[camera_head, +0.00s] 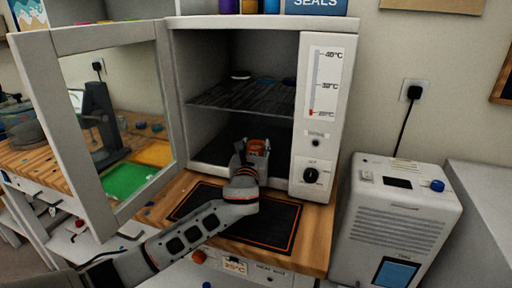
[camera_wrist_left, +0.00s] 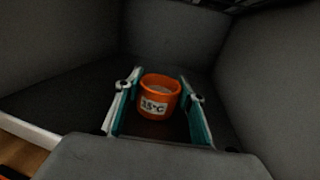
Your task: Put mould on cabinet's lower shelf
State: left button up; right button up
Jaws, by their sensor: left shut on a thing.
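The mould is an orange cup (camera_wrist_left: 158,97) with a white "35°C" label; it looks upright in the left wrist view. In the head view its orange top (camera_head: 258,146) shows at the gripper. My left gripper (camera_head: 254,154) is shut on it, with one teal-lined finger on each side in the left wrist view (camera_wrist_left: 158,112). Gripper and mould are at the front of the cabinet's (camera_head: 325,160) lower compartment, over the dark lower shelf (camera_head: 213,151). I cannot tell whether the mould touches the shelf. My right gripper is not in view.
The cabinet's glazed door (camera_head: 111,205) stands open to the left. A wire upper shelf (camera_head: 240,97) holds a small white round thing (camera_head: 240,77). A black mat (camera_head: 278,227) with an orange border lies in front. A white machine (camera_head: 400,215) stands at the right.

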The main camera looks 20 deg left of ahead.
pick_arm(q)
jog(key=shift+f, duration=0.1)
jog(key=o, duration=1.2)
jog(key=shift+c, duration=0.2)
jog(key=shift+s, duration=0.25)
jog(key=s, duration=0.3)
jog(key=s+d+p, duration=0.1)
jog(key=s, duration=0.3)
jog(key=s+p, duration=0.1)
jog(key=s, duration=0.2)
jog(key=shift+s+d, duration=0.15)
jog(key=shift+d, duration=0.25)
jog(key=shift+s+d, duration=0.1)
jog(key=shift+s, duration=0.5)
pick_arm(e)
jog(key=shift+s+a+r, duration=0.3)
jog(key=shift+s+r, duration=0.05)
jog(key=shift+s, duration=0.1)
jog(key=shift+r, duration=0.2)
